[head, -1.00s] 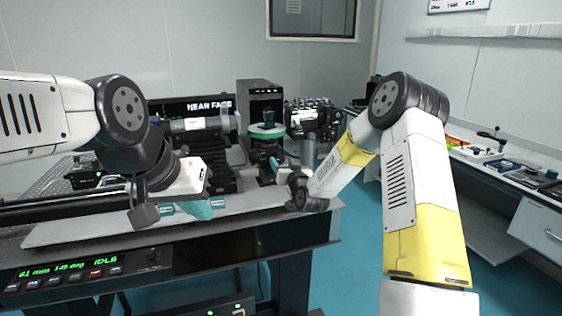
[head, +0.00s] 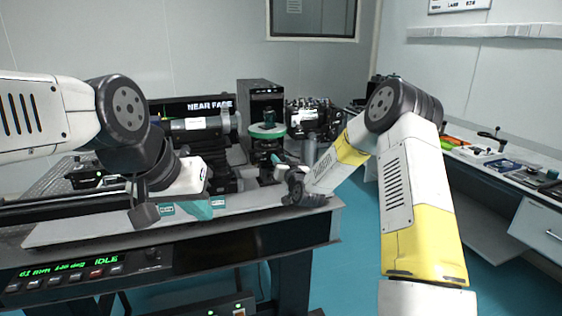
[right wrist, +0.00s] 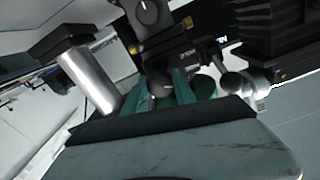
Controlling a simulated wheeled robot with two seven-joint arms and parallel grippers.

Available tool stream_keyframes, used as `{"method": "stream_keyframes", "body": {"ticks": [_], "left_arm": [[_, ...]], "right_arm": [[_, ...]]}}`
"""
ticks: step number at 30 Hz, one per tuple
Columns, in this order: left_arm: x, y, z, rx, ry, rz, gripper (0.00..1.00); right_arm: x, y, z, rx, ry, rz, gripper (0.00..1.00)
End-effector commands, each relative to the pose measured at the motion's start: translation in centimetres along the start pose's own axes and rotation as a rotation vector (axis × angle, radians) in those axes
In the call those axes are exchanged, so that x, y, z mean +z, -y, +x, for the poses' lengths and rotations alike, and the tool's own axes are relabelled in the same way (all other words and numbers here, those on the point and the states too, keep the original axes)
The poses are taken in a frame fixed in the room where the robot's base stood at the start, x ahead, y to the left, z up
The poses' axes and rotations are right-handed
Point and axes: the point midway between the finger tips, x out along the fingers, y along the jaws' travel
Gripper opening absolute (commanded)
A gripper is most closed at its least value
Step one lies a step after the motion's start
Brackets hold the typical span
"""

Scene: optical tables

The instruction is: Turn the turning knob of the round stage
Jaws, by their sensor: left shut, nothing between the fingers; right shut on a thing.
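The round stage (head: 268,130) stands on the bench in the middle of the head view, a dark body with a green-rimmed disc on top. In the right wrist view its green part (right wrist: 203,86) shows behind the fingers. My right gripper (head: 277,161) is at the stage's near side. Its teal fingers (right wrist: 168,92) are shut on a small dark part, which I take for the turning knob (right wrist: 160,84); the fingers mostly hide it. My left gripper (head: 205,209) is shut and empty above the bench's front edge, left of the stage.
A control box (head: 70,272) with green lit text is on the bench front. A side bench (head: 505,165) with small items is at right. Floor shows between the benches.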

Motion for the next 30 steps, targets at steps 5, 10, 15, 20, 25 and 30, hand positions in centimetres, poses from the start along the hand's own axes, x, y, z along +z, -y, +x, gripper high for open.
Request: {"method": "stream_keyframes", "body": {"ticks": [5, 10, 15, 20, 25, 30], "left_arm": [[0.0, 0.0, 0.0, 0.0, 0.0, 0.0, 0.0], [0.0, 0.0, 0.0, 0.0, 0.0, 0.0, 0.0], [0.0, 0.0, 0.0, 0.0, 0.0, 0.0, 0.0], [0.0, 0.0, 0.0, 0.0, 0.0, 0.0, 0.0], [0.0, 0.0, 0.0, 0.0, 0.0, 0.0, 0.0], [0.0, 0.0, 0.0, 0.0, 0.0, 0.0, 0.0]], "right_arm": [[-0.01, -0.03, -0.01, 0.0, 0.0, 0.171, 0.0], [-0.02, -0.01, -0.01, 0.0, 0.0, 0.23, 0.0], [-0.02, 0.0, -0.01, 0.0, 0.0, 0.229, 0.0], [-0.02, -0.01, -0.01, 0.0, 0.0, 0.228, 0.54], [-0.01, -0.01, -0.01, 0.0, 0.0, 0.228, 0.54], [-0.01, -0.02, -0.23, 0.0, 0.0, 0.227, 0.54]]}}
